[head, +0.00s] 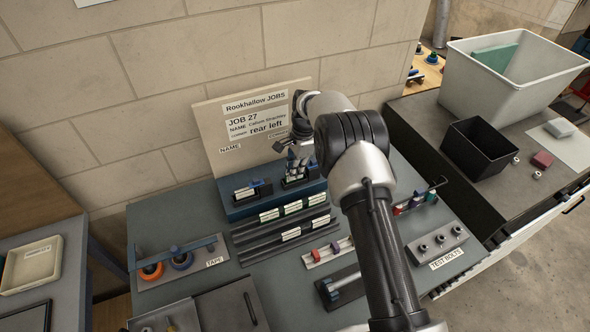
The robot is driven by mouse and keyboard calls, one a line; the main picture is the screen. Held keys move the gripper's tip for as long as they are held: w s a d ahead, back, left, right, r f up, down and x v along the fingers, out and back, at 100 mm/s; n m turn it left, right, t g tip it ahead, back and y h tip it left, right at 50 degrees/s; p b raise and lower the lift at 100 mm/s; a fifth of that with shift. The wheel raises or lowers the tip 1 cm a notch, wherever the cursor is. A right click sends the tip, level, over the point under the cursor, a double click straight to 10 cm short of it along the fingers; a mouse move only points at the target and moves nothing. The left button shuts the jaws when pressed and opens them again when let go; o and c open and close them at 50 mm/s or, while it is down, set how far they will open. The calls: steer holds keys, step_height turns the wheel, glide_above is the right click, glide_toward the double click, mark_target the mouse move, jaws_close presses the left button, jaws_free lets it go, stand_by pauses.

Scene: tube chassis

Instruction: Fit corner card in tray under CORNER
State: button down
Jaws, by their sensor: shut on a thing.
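The job board (212,130) stands at the back of the bench against the wall. Its sheet reads JOB 27, a name, and corner "rear left". A NAME label (230,148) sits low on the board; the CORNER label (281,134) beside it is partly covered by my gripper. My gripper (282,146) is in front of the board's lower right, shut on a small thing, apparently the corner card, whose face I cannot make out. A blue stand (243,209) below the board holds small blocks with white cards. The tray under CORNER is partly hidden by my gripper and arm.
Dark rails (250,240) with white and green cards lie in front of the stand. A tape holder (150,255), a test bolts block (437,244) and a coloured-piece rack (328,252) share the bench. A black bin (478,150) and a grey tub (515,85) stand right.

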steer(key=c, duration=1.7)
jaws_free()
steer(key=shift+o, duration=0.2)
step_height(320, 180, up, 12)
steer(key=d, duration=0.1)
steer(key=shift+w+d, duration=0.35)
